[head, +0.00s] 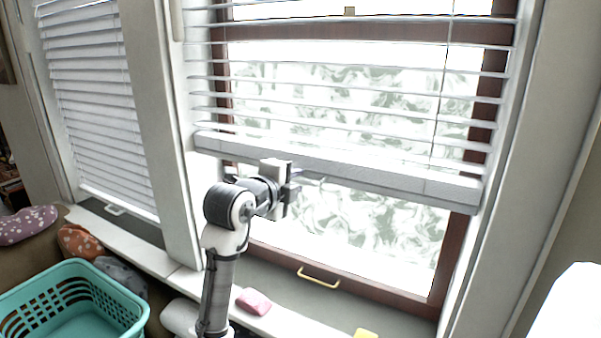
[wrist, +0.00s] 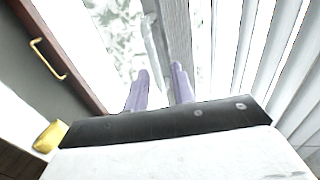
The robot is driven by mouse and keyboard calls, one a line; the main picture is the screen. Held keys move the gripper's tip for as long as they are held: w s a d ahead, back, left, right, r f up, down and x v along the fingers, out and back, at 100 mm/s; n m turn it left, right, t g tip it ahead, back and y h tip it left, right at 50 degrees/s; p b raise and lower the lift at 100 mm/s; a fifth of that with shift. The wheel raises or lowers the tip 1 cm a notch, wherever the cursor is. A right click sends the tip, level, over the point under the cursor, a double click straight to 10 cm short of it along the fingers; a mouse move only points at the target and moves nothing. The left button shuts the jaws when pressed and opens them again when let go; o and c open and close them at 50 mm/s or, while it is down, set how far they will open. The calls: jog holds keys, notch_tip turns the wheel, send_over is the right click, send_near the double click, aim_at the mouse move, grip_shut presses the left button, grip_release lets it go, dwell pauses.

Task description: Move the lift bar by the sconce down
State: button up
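The lift bar is the thick pale bottom rail (head: 380,172) of the raised white blind, crossing the middle of the window in the head view. In the wrist view the bar (wrist: 178,35) runs up from the fingers as a grey strip. My gripper (head: 297,180) is at the bar's left-middle part, near its lower edge. In the wrist view its two purple fingers (wrist: 161,72) stand apart, with the bar's near end in line with the gap. I cannot tell whether they touch it. No sconce is clearly recognisable; a bright white shape (head: 570,305) shows at lower right.
A brass handle (head: 318,277) is on the lower window frame. A pink block (head: 254,301) and a yellow block (head: 365,333) lie on the sill. A teal basket (head: 70,295) is at lower left. Another blind (head: 95,100) hangs low at left. Below the bar is open space before the glass.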

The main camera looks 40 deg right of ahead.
jog(key=shift+p+x, duration=0.35)
jog(key=shift+x, duration=1.3)
grip_shut()
